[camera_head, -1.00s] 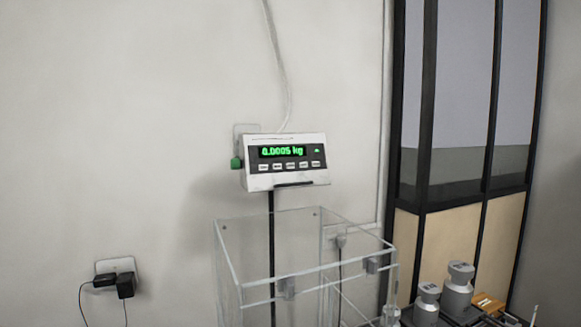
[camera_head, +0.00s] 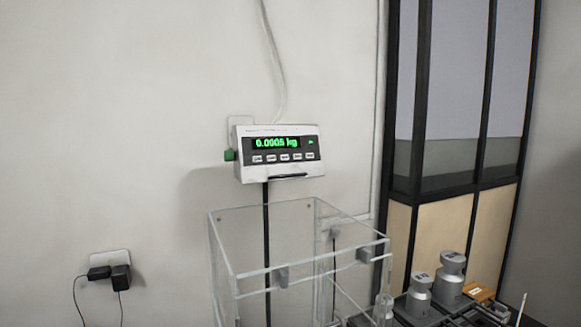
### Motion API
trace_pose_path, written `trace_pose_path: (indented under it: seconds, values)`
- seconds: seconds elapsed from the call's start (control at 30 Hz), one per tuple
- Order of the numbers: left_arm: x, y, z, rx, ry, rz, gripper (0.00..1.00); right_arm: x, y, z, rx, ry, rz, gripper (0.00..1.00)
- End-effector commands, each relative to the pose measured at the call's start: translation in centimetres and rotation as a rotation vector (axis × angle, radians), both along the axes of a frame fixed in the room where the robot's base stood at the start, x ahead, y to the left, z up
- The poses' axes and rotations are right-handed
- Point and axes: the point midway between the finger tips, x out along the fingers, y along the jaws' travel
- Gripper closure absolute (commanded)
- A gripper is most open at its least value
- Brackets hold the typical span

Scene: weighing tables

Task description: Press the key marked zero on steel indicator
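The steel indicator (camera_head: 280,168) stands on a dark post in the middle of the head view, facing me. Its green display (camera_head: 277,143) reads about 0.0005 kg. A row of several small light keys (camera_head: 284,157) runs below the display; their markings are too small to read, so I cannot tell which is zero. A green knob (camera_head: 229,155) sits on its left side. Neither of my grippers is in view.
A clear open-topped box (camera_head: 226,248) stands below and in front of the indicator. Grey weights (camera_head: 450,280) stand at the lower right, near a small wooden block (camera_head: 478,292). A wall socket with black plugs (camera_head: 121,278) is at the lower left. A dark-framed partition (camera_head: 400,186) rises at the right.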

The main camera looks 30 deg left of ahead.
Motion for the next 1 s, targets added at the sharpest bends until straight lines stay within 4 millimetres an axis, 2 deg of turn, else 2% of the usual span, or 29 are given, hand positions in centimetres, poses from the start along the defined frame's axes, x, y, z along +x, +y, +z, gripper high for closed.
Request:
trace_pose_path:
  seconds: [0.23, 0.27, 0.4, 0.43, 0.47, 1.0]
  values:
    - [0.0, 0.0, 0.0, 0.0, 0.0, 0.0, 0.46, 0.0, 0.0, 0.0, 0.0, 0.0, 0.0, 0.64]
    - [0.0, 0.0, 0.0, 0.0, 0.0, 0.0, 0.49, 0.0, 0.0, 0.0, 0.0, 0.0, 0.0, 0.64]
    - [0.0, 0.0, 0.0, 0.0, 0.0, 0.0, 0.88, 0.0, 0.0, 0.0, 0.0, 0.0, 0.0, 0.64]
    - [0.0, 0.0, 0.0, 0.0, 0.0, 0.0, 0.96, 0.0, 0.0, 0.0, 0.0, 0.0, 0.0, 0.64]
    - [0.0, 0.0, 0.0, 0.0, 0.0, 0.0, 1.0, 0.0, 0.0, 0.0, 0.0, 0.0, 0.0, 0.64]
    - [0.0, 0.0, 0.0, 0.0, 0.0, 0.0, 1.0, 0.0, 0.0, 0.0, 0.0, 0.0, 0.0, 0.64]
